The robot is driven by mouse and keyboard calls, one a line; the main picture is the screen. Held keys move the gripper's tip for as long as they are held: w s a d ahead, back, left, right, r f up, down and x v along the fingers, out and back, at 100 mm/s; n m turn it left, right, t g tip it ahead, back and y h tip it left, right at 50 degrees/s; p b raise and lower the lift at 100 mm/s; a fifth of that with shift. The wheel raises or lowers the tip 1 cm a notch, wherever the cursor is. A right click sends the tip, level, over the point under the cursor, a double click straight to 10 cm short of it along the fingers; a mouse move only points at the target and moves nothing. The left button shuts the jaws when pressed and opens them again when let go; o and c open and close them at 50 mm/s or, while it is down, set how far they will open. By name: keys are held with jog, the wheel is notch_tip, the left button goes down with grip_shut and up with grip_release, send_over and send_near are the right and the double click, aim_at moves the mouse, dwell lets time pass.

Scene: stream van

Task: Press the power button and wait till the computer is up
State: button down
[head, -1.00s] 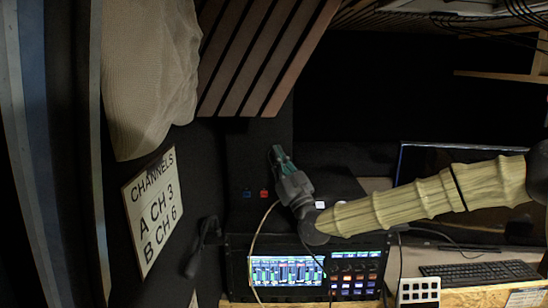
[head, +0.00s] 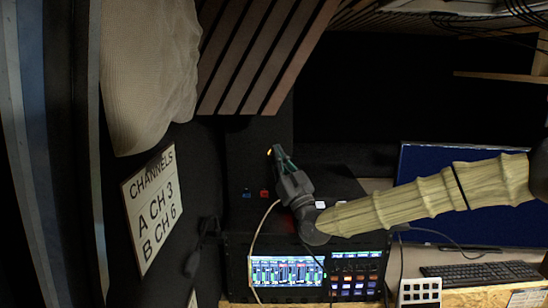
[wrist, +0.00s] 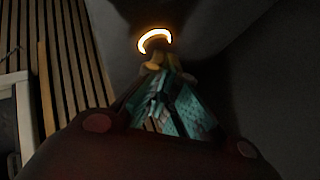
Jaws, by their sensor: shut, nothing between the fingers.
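My gripper (head: 278,153) is shut and empty, with its teal fingers pointing up at the dark panel. In the wrist view my closed fingertips (wrist: 157,63) are right at the power button (wrist: 155,36), a round button with a glowing orange-white ring. The tips look lit by the glow; whether they touch the button I cannot tell. In the head view the button shows only as a small orange glow (head: 270,153) beside the fingertips. The computer monitor (head: 418,163) at the right shows a plain dark blue screen, partly hidden behind my arm.
A lit mixer screen (head: 288,270) and a panel of coloured keys (head: 355,274) are below my gripper. A small red item (head: 264,193) and a blue one (head: 247,193) are near it. A keyboard (head: 485,273) lies at the lower right. A channel sign (head: 152,207) hangs left.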

jog(key=shift+s, duration=0.55)
jog(key=shift+s+b, duration=1.05)
jog(key=shift+s, duration=1.45)
jog(key=shift+a, duration=0.1)
